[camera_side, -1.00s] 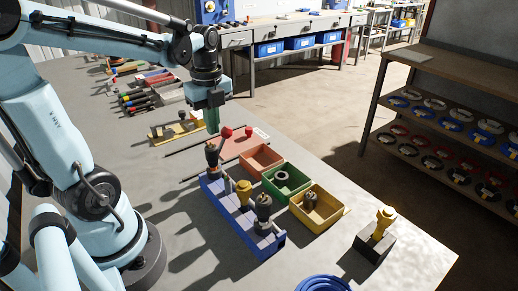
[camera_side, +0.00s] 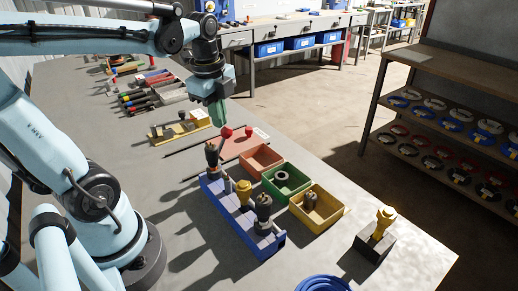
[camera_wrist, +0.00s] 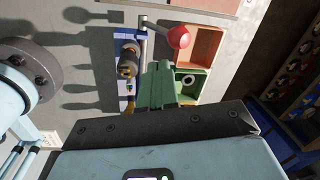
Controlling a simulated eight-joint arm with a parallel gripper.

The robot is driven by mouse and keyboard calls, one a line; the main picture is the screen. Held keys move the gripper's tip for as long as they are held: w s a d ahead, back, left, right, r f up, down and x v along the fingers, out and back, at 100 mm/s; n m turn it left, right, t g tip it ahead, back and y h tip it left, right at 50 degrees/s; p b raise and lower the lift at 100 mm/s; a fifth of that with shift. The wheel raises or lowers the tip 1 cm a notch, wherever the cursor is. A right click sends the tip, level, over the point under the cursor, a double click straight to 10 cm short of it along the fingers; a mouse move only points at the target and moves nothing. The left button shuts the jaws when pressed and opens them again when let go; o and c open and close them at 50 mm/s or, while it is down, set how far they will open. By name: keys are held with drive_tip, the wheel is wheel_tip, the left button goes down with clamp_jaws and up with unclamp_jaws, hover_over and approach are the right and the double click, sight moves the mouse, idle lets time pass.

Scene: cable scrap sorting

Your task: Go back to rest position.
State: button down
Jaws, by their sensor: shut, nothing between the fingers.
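My gripper (camera_side: 218,112) is shut and empty, its green fingers pointing down above the table beyond the blue rack. In the wrist view the shut green fingers (camera_wrist: 160,88) show in front of the green bin and hide part of it. The blue rack (camera_side: 243,227) stands on the table and holds several knobbed tools. Nothing hangs from the fingers.
Red (camera_side: 262,158), green (camera_side: 270,183) and yellow (camera_side: 334,218) bins stand right of the rack. A black block (camera_side: 372,246) holds a yellow-knobbed tool at the front right. A blue cable coil (camera_side: 322,284) lies at the front edge. Bare table (camera_side: 120,150) lies left of the rack.

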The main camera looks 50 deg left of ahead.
drive_tip(key=d+f+n+t, duration=0.2)
drive_tip(key=d+n+t, duration=0.3)
drive_tip(key=d+n, duration=0.5)
drive_tip(key=shift+n+t, duration=0.4)
drive_tip(key=shift+n, duration=1.8)
drive_tip(key=shift+w+d+f, duration=0.1)
